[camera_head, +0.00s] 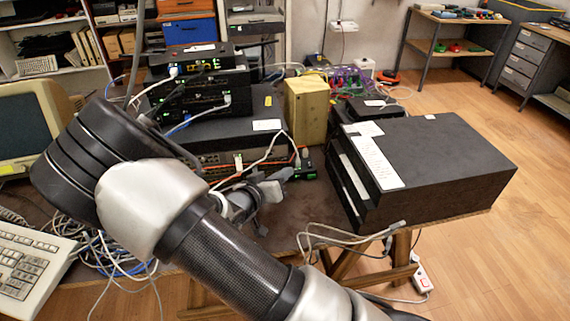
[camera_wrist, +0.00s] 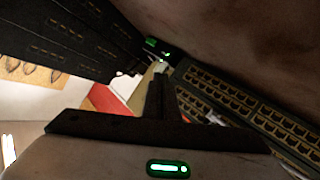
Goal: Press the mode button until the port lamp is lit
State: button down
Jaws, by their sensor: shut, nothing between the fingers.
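A small black-and-green device (camera_head: 304,168) stands on the table at the front right corner of the large black rack unit, with a small reddish spot at its top. In the wrist view a small dark box with green lights (camera_wrist: 160,47) shows just beyond my fingertips; it looks like the same device. I cannot make out the mode button or tell which light is the port lamp. My gripper (camera_head: 277,184) is shut and empty, a little left of and in front of the device. Its closed fingers (camera_wrist: 158,72) point toward the green lights; I cannot tell whether they touch.
The large black unit (camera_head: 262,103) carries stacked network boxes and cables. A row of ports (camera_wrist: 250,108) lies close right of my fingers. Black cases (camera_head: 440,160) stand at the right. A keyboard (camera_head: 28,265) and tangled cables (camera_head: 110,255) are at the left. The brown tabletop ahead is partly clear.

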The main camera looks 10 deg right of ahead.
jog(key=shift+s+p, duration=0.6)
jog(key=shift+s, duration=1.9)
